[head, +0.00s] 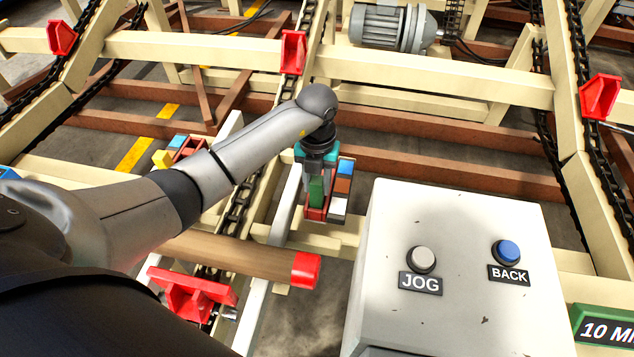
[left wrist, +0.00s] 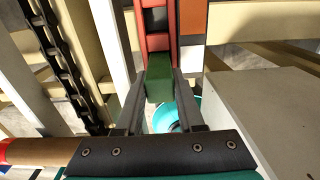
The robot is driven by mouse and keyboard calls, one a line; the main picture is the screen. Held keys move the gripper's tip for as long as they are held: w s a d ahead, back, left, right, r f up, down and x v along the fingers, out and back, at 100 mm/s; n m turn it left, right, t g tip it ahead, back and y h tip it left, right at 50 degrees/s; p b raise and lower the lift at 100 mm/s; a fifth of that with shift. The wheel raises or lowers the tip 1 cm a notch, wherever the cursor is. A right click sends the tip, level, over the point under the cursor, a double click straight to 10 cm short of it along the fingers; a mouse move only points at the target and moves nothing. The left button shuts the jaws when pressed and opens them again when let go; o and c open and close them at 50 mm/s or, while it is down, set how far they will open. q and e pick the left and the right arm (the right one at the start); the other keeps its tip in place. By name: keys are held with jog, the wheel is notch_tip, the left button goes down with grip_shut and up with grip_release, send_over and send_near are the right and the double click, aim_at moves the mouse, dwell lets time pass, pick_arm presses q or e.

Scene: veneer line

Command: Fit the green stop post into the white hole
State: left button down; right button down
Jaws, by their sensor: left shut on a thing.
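The green stop post (head: 317,190) is held upright between the fingers of my left gripper (head: 317,182). In the left wrist view the green post (left wrist: 160,80) sits between the two dark fingers (left wrist: 160,97), which are shut on it. Its far end meets the near part of a red holder (left wrist: 157,43) with openings in a row. Beside the holder are an orange patch (left wrist: 193,18) and a white patch (left wrist: 190,62); the post is next to the white one. The white hole itself is hidden, so I cannot tell whether the post is in it. My right gripper is not in view.
A pale control box (head: 460,225) with JOG and BACK buttons stands close to the right of the holder. A brown log with a red end (head: 305,270) lies in front. Chains, cream beams and red stops (head: 293,52) surround the area. A second coloured holder (head: 188,148) is at left.

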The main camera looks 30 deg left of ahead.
pick_arm(q)
jog(key=shift+f, duration=0.1)
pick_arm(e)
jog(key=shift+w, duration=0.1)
pick_arm(q)
jog(key=c, duration=1)
grip_release()
jog(key=shift+f, duration=0.1)
jog(key=o, duration=0.5)
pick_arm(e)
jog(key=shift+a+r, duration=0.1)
pick_arm(q)
jog(key=shift+r, duration=0.4)
notch_tip(320, 180, up, 7)
jog(key=p, duration=0.3)
notch_tip(320, 180, up, 4)
jog(key=shift+f+p, duration=0.1)
jog(key=shift+p, duration=0.45)
jog(key=shift+r, duration=0.45)
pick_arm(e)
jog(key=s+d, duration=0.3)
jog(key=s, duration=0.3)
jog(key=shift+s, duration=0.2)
